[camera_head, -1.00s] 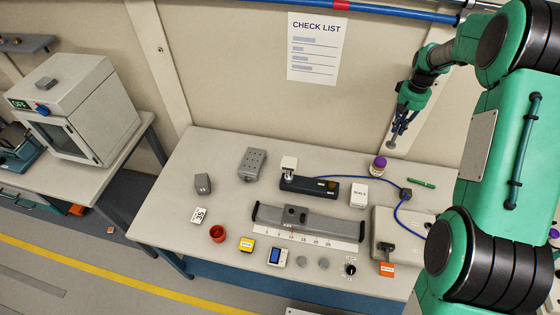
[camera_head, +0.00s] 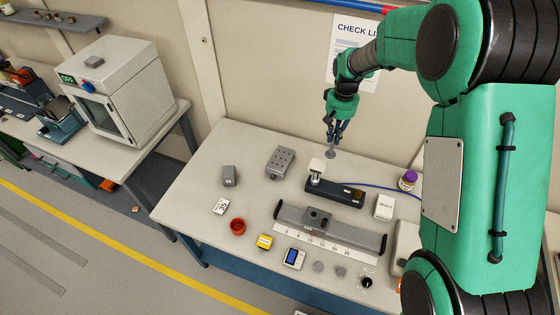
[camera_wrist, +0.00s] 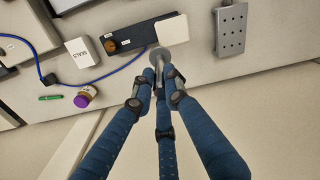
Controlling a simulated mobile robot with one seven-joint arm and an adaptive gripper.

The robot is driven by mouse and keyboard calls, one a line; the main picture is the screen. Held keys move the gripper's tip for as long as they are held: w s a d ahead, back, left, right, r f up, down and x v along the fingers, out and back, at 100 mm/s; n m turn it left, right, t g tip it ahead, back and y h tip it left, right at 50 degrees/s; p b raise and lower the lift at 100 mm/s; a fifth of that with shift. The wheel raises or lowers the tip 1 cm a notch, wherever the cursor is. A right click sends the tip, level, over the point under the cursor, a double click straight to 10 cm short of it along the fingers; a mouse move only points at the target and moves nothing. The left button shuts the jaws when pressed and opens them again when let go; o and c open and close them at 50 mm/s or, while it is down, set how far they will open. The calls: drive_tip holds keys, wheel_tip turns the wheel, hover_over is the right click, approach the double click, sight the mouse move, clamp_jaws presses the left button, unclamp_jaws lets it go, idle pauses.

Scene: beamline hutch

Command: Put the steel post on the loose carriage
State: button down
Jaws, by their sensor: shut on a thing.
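My gripper (camera_head: 335,134) is shut on the steel post (camera_head: 331,153), a short grey rod with a round disc at its lower end. I hold it in the air near the table's back edge, and in the picture it is close to the black device. In the wrist view the fingers close around the post (camera_wrist: 159,58), disc outward; the fingers hide part of the rod. A dark grey carriage (camera_head: 317,217) sits on the grey rail (camera_head: 345,233) with a scale along its front. I cannot tell whether it is loose. The carriage does not show in the wrist view.
The black device (camera_head: 335,192) with a white top stands behind the rail. Around are a perforated grey block (camera_head: 280,162), a grey block (camera_head: 229,175), a SEALS box (camera_head: 384,207), a purple-capped bottle (camera_head: 408,180) and a red cup (camera_head: 238,226). The table's left part has free room.

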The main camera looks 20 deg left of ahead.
drive_tip(key=s+a+n, duration=0.1)
drive_tip(key=s+a, duration=0.9)
drive_tip(key=a, duration=0.3)
wheel_tip(320, 180, down, 11)
drive_tip(key=shift+s, duration=0.2)
drive_tip(key=shift+a, duration=0.15)
drive_tip(key=w+a+f, duration=0.1)
drive_tip(key=w+a, duration=0.8)
drive_tip(key=w, duration=0.4)
drive_tip(key=shift+f+p, duration=0.3)
drive_tip(key=shift+w, duration=0.1)
drive_tip(key=shift+f, duration=1.75)
